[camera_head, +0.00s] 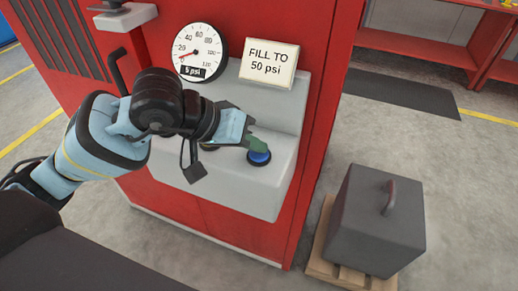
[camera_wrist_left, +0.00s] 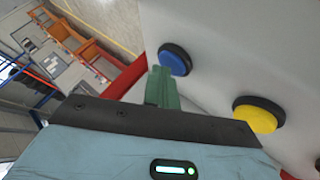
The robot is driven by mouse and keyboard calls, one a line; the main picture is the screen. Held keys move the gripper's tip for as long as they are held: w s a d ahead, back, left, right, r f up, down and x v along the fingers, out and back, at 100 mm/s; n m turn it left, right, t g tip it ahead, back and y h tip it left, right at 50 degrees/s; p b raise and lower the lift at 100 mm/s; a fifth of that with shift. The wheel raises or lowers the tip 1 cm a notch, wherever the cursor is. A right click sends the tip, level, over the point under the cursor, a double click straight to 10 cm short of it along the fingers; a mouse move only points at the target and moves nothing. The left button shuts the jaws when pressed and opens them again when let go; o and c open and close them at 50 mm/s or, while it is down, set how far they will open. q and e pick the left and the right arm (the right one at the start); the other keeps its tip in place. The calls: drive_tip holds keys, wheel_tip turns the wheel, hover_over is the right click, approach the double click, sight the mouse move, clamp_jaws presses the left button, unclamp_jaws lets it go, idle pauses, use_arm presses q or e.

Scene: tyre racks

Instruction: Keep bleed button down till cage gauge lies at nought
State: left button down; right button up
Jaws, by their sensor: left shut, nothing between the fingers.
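The round white gauge (camera_head: 200,52) is on the red cabinet's front; its small display reads 5 psi and its needle points to the low end of the scale. Below it, a grey panel carries a blue button (camera_head: 259,158), which also shows in the left wrist view (camera_wrist_left: 174,60). A yellow button (camera_wrist_left: 258,115) sits beside it, mostly hidden behind my arm in the head view. My left gripper (camera_head: 257,146) is shut and empty, its green fingertips (camera_wrist_left: 161,80) right at the blue button. I cannot tell whether they touch or press it. My right gripper is out of view.
A sign (camera_head: 270,63) reading "FILL TO 50 psi" stands on the panel. A dark grey block with a handle (camera_head: 372,220) sits on a wooden pallet (camera_head: 325,262) on the floor at the right. A red bench (camera_head: 480,60) stands behind.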

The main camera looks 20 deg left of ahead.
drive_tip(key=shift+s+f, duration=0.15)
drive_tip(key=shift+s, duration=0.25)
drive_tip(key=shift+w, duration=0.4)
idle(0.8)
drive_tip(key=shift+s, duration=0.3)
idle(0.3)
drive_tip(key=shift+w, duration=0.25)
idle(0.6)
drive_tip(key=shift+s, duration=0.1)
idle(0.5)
use_arm(q)
drive_tip(key=shift+r, duration=0.15)
drive_tip(key=shift+r+p, duration=0.3)
drive_tip(key=shift+r, duration=0.45)
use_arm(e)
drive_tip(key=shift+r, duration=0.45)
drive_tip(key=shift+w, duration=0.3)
